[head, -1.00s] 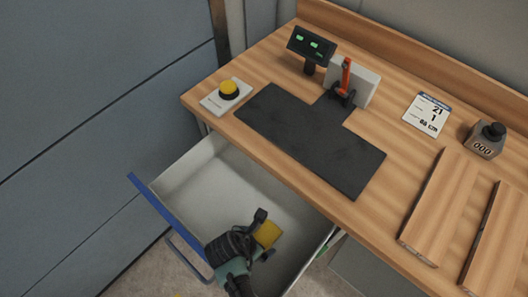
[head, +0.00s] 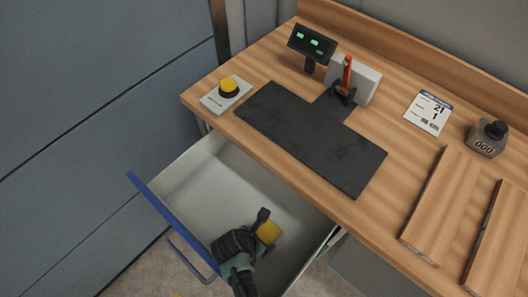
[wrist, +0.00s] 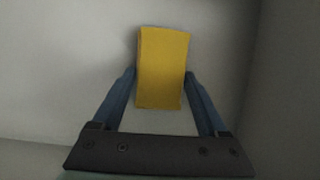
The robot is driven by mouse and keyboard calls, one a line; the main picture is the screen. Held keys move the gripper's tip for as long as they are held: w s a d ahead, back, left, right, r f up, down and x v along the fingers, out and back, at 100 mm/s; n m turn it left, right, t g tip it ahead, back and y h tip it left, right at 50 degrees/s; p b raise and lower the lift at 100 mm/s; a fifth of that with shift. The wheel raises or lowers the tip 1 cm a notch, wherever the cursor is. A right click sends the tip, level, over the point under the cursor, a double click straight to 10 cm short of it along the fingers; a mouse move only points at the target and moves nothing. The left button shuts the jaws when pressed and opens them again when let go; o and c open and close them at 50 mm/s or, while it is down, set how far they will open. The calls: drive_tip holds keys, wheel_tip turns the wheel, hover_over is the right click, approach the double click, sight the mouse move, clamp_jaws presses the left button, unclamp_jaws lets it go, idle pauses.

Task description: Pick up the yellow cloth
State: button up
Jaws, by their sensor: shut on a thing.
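The yellow cloth (head: 270,231) is a small folded block inside the open drawer (head: 172,182), toward its right side. My gripper (head: 264,232) reaches down into the drawer and is shut on the cloth. In the wrist view the cloth (wrist: 161,65) sits between the two blue fingers of my gripper (wrist: 160,80), with its far end sticking out past the tips. I cannot tell whether the cloth touches the drawer floor.
The drawer has a blue front edge (head: 165,220) and pale walls around my gripper. The wooden worktop (head: 400,165) overhangs its back. On it are a black mat (head: 310,140), a yellow button (head: 228,87), a display (head: 311,44) and wooden boards (head: 440,200).

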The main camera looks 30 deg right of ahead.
wheel_tip(320, 180, up, 10)
drive_tip(key=p, duration=0.2)
idle(0.4)
